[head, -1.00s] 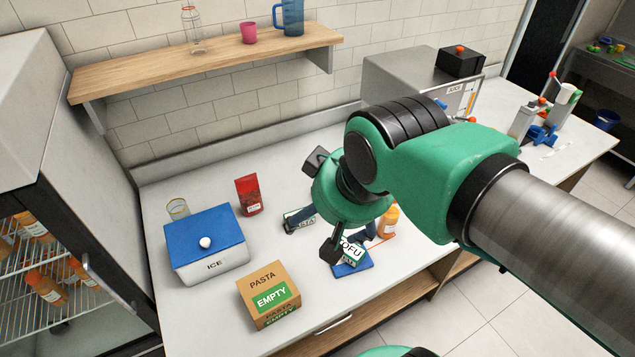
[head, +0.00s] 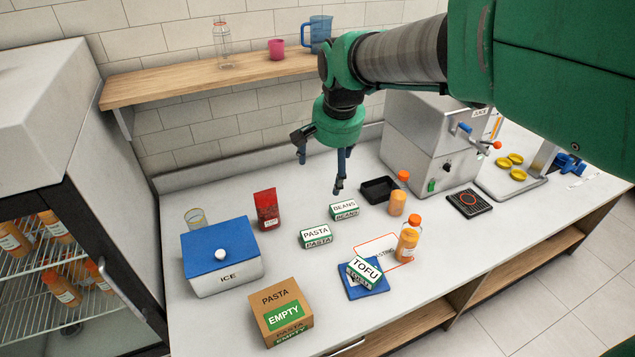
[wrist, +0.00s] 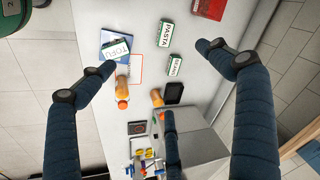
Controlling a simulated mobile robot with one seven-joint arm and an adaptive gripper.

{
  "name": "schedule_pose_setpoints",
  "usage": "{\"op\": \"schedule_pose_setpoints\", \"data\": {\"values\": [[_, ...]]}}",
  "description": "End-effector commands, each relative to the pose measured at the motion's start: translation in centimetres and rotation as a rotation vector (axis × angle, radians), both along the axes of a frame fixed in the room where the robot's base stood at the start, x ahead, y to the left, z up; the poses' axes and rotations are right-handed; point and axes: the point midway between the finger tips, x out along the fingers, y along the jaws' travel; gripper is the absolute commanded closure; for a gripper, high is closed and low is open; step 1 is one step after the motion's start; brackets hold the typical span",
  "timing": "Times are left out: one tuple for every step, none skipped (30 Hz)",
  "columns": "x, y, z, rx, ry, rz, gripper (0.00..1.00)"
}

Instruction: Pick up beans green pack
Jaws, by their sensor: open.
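The beans green pack (head: 344,210) is a small white and green box lying on the white counter. It also shows in the wrist view (wrist: 174,66), lying between the fingers in the picture but well beyond them. My gripper (head: 321,173) is open and empty, raised above the counter behind the beans pack, with its fingers pointing down. The wrist view shows its dark blue fingers (wrist: 152,75) spread wide. Nothing touches the pack.
A similar pasta pack (head: 315,236) lies left of the beans. A tofu pack (head: 366,270) rests on a blue mat. Orange bottles (head: 408,243) and a black tray (head: 379,189) stand to the right. A red pack (head: 267,209) and ice box (head: 221,258) are left.

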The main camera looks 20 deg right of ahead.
Motion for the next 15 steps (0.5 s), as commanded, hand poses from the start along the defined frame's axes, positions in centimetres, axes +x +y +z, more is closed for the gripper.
{"op": "schedule_pose_setpoints", "data": {"values": [[1.3, -0.7, -0.9, 0.009, 0.013, -0.032, 0.09], [2.0, -1.0, -1.3, 0.015, 0.019, -0.055, 0.09], [2.9, -1.6, -1.8, 0.022, 0.027, -0.083, 0.09], [3.6, -1.9, -2.3, 0.027, 0.033, -0.104, 0.09], [4.3, -2.3, -2.7, 0.033, 0.038, -0.126, 0.09], [5.2, -2.8, -3.3, 0.039, 0.046, -0.154, 0.09], [5.9, -3.2, -3.9, 0.044, 0.052, -0.175, 0.09], [6.6, -3.6, -4.3, 0.049, 0.057, -0.198, 0.09], [7.5, -4.2, -5.1, 0.056, 0.065, -0.226, 0.09], [8.1, -4.6, -5.6, 0.062, 0.071, -0.248, 0.09], [8.7, -5.0, -6.2, 0.065, 0.077, -0.269, 0.09], [9.6, -5.6, -7.0, 0.072, 0.085, -0.297, 0.09], [10.2, -6.0, -7.6, 0.077, 0.089, -0.319, 0.09], [10.8, -6.4, -8.2, 0.081, 0.095, -0.340, 0.09], [11.6, -7.1, -9.1, 0.087, 0.102, -0.370, 0.09]]}}
